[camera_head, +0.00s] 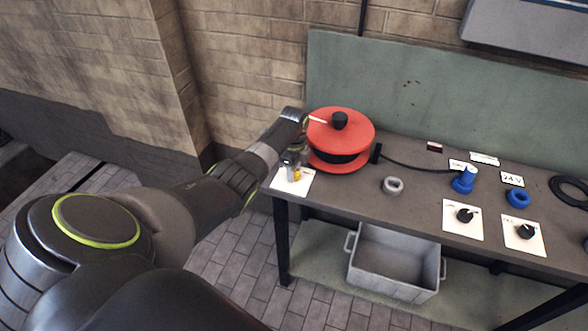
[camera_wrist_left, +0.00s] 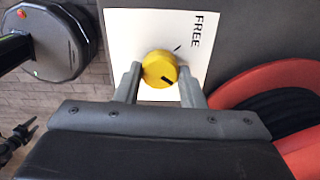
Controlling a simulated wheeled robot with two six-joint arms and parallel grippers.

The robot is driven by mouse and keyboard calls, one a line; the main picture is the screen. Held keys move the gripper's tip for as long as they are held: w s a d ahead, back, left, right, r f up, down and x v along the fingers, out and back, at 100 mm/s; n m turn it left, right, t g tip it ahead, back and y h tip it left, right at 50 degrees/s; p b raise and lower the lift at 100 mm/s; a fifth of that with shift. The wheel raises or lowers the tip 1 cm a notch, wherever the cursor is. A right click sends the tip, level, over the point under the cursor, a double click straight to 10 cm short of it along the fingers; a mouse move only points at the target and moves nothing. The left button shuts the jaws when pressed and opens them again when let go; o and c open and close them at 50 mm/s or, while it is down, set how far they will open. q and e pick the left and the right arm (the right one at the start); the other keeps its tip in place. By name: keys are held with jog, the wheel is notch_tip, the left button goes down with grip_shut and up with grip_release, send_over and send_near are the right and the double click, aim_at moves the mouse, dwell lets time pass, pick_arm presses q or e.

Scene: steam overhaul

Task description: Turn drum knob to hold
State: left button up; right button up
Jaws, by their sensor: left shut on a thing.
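The drum knob (camera_wrist_left: 159,69) is yellow with a dark pointer mark. It sits on a white plate (camera_wrist_left: 122,24) with the word FREE and a short tick line. My left gripper (camera_wrist_left: 160,78) is shut on the knob, one finger on each side. In the head view the left gripper (camera_head: 293,166) is at the table's left end, and a bit of yellow knob (camera_head: 297,176) shows below it. The red cable drum (camera_head: 361,133) with a black knob on top stands just right of the gripper. My right gripper is not in view.
The workbench (camera_head: 420,205) carries a grey ring (camera_head: 392,186), a blue plug (camera_head: 464,184), a blue ring (camera_head: 518,198) and two black knobs on white plates (camera_head: 451,225) (camera_head: 537,241). A grey crate (camera_head: 393,287) stands on the lower shelf. A wall stands close behind.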

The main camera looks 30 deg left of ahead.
pick_arm(q)
jog(key=shift+r+m, duration=0.1)
jog(key=shift+m, duration=0.8)
jog(key=o, duration=1)
jog(key=shift+w+r, duration=0.1)
jog(key=shift+r, duration=0.35)
jog(key=shift+r+b, duration=0.55)
jog(key=shift+r, duration=7.7)
